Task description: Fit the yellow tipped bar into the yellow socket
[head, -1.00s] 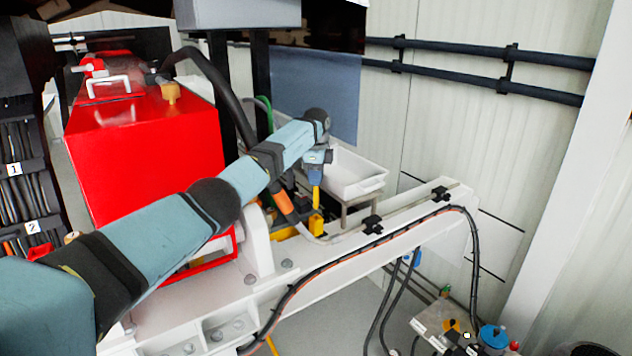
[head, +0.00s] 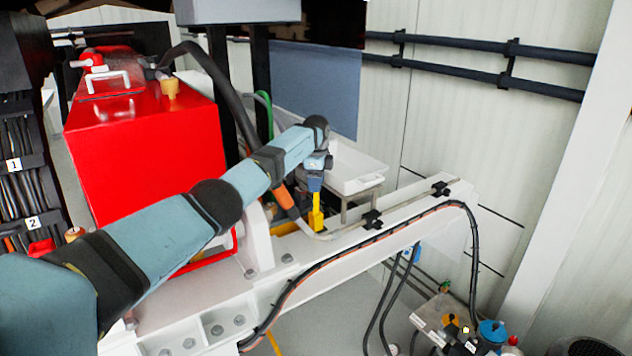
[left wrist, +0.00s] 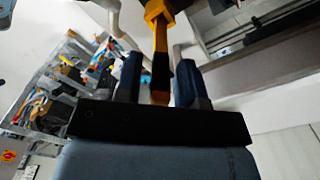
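In the head view my left gripper (head: 315,184) points down beside the white beam, over a yellow upright piece (head: 317,212). In the left wrist view the yellow bar (left wrist: 160,42), with a dark middle stretch, lies between the two blue fingers of my left gripper (left wrist: 159,62). A narrow gap shows on each side of the bar, so the fingers look open around it. A wider yellow block (left wrist: 157,9) shows at the bar's far end. I cannot tell whether this block is the socket, or whether the bar is seated in it. My right gripper is out of view.
A red machine housing (head: 150,135) stands left of my left arm. A white tray (head: 358,180) is just behind the gripper. The white beam (head: 400,220) with a cable along it runs in front. Dark hoses pass close by.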

